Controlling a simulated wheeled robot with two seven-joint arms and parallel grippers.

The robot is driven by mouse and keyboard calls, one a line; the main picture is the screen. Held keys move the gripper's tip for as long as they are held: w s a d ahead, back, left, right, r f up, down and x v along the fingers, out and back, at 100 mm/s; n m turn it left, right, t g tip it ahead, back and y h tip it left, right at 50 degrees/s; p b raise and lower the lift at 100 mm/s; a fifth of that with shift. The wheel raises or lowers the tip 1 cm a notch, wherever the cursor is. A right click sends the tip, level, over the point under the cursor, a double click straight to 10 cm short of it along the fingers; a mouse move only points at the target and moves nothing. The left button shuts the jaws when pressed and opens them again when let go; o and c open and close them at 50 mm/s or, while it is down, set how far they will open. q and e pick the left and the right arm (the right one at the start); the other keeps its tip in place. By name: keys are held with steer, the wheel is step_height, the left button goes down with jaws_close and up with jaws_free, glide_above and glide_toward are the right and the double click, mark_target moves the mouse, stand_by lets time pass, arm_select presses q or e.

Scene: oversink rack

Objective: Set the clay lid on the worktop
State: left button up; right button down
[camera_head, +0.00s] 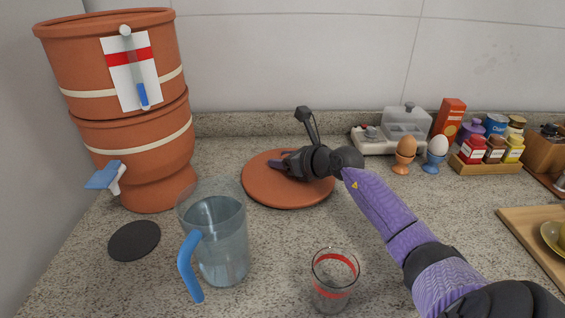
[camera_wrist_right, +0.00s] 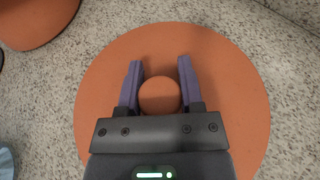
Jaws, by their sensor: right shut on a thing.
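The clay lid (camera_head: 290,196) is a flat, round orange-brown disc at the middle of the speckled worktop (camera_head: 90,285). It looks level, lying on the worktop or very close above it; I cannot see a gap. My right gripper (camera_head: 277,163) is over the lid, and its wrist hides part of the lid's right side. In the right wrist view the gripper's purple fingers (camera_wrist_right: 159,68) stand on either side of the lid's round knob (camera_wrist_right: 159,97), shut on it. The lid also fills much of that view (camera_wrist_right: 232,95). My left gripper is not in view.
The two-tier clay filter (camera_head: 135,140) with a blue tap stands left of the lid. A clear jug (camera_head: 222,245), a dark round mat (camera_head: 134,240) and a glass (camera_head: 334,280) stand nearer. Egg cups (camera_head: 402,167), a spice rack (camera_head: 487,165) and a tray (camera_head: 545,240) are at right.

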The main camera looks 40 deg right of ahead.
steer(key=shift+f, duration=0.1)
steer(key=shift+c, duration=1.6)
jaws_free()
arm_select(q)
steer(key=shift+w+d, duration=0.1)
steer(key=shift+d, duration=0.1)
arm_select(e)
steer(key=shift+o, duration=0.4)
steer(key=shift+s+r, duration=0.25)
steer(key=shift+r, duration=0.1)
steer(key=p+v, duration=0.5)
steer(key=v, duration=0.6)
steer(key=shift+s, duration=0.2)
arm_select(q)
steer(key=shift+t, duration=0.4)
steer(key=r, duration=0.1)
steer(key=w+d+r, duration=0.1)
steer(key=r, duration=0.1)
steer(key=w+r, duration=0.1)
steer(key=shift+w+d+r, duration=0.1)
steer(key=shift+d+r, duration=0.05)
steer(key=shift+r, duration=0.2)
